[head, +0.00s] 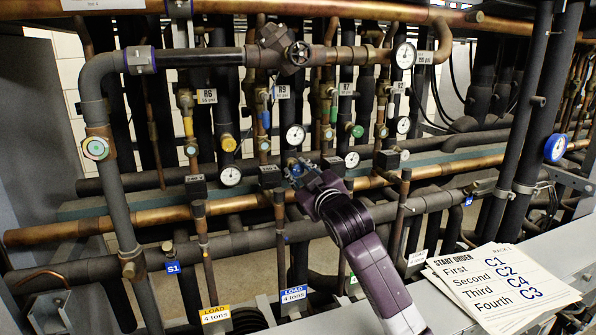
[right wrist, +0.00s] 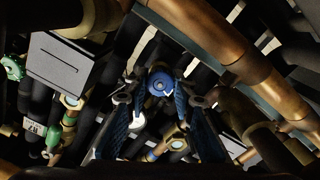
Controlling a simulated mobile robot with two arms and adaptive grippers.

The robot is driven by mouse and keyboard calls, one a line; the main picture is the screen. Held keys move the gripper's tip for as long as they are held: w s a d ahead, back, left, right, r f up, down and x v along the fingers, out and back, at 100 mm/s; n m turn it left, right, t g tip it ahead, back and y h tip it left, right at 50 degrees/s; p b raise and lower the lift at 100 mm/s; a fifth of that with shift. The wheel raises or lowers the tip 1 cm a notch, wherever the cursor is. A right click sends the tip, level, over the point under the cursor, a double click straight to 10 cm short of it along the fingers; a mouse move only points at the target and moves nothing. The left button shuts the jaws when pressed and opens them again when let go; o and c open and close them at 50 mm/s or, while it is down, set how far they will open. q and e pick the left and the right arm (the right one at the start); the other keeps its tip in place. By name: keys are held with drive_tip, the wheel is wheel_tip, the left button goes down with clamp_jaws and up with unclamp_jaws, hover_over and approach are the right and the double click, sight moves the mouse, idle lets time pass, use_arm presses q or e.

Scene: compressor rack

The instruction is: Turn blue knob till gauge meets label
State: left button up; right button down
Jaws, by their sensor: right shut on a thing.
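My right gripper (head: 297,172) reaches in from the lower right in the head view, among the pipes below a round white gauge (head: 295,135). In the right wrist view its two blue-padded fingers (right wrist: 160,98) close around a round blue knob (right wrist: 161,82), one finger on each side. In the head view the gripper hides most of that knob. A white label marked R9 (head: 282,92) hangs above the gauge. The gauge's needle and the label's small print are too small to read. My left gripper is not in view.
Copper and dark pipes crowd around my right gripper. A black box (head: 270,176) sits close on its left, and other gauges (head: 230,175) (head: 352,159) flank it. A green knob (head: 357,131) is up to the right. Start-order sheets (head: 500,285) lie on the front ledge.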

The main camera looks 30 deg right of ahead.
drive_tip(key=shift+f+m, duration=0.2)
drive_tip(key=shift+m, duration=0.2)
drive_tip(key=c, duration=1.9)
unclamp_jaws()
drive_tip(key=o, duration=0.3)
drive_tip(key=shift+r, duration=0.1)
drive_tip(key=shift+s, duration=0.1)
drive_tip(key=v, duration=1.2)
